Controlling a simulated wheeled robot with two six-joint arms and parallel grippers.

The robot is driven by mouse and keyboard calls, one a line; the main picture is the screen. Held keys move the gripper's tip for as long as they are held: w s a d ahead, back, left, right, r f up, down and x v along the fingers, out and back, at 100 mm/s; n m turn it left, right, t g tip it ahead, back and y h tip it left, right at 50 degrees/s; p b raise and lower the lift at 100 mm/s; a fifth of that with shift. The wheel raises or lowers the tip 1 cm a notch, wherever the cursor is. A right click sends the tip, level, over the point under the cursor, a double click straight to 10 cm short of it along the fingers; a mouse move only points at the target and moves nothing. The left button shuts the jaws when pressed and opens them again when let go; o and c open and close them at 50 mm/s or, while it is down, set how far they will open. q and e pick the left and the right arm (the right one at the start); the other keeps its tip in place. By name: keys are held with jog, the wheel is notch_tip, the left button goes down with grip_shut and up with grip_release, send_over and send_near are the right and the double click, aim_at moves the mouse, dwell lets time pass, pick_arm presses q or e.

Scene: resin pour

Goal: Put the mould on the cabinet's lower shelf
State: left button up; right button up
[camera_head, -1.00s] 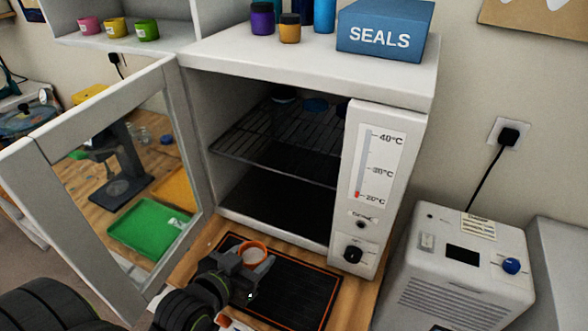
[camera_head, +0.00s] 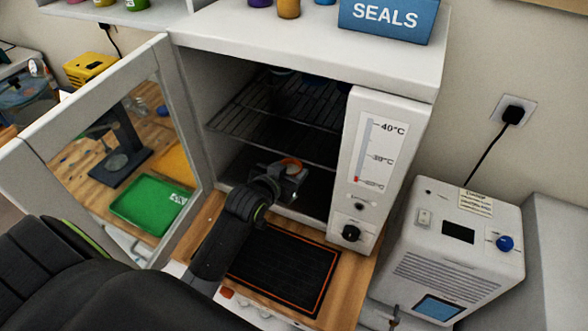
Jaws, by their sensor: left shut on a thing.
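The cabinet (camera_head: 395,92) stands open, its glazed door (camera_head: 182,120) swung out to the left. Inside are a wire upper shelf (camera_head: 255,125) and a dark lower shelf (camera_head: 232,168). My left gripper (camera_head: 287,172) is shut on the mould (camera_head: 291,163), of which only an orange rim shows above the jaws. The gripper holds it at the cabinet's opening, below the wire shelf and in front of or just over the lower shelf. Whether the mould touches that shelf is hidden by my gripper. My right gripper is not in view.
A black mat with an orange border (camera_head: 290,270) lies on the wooden bench before the cabinet and is bare where visible. The control panel (camera_head: 372,170) bounds the opening on the right. A white machine (camera_head: 455,250) stands further right. The blue SEALS box (camera_head: 385,18) sits on top.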

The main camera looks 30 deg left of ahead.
aim_at(294, 172)
pick_arm(q)
jog(key=shift+w, duration=1.05)
jog(key=shift+w+f, duration=0.1)
notch_tip(294, 172, down, 3)
jog(key=shift+r+p, duration=0.1)
jog(key=shift+p, duration=0.5)
jog(key=shift+f, duration=0.25)
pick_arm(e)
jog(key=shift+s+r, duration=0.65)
pick_arm(q)
jog(key=shift+f, duration=0.15)
jog(key=o, duration=1)
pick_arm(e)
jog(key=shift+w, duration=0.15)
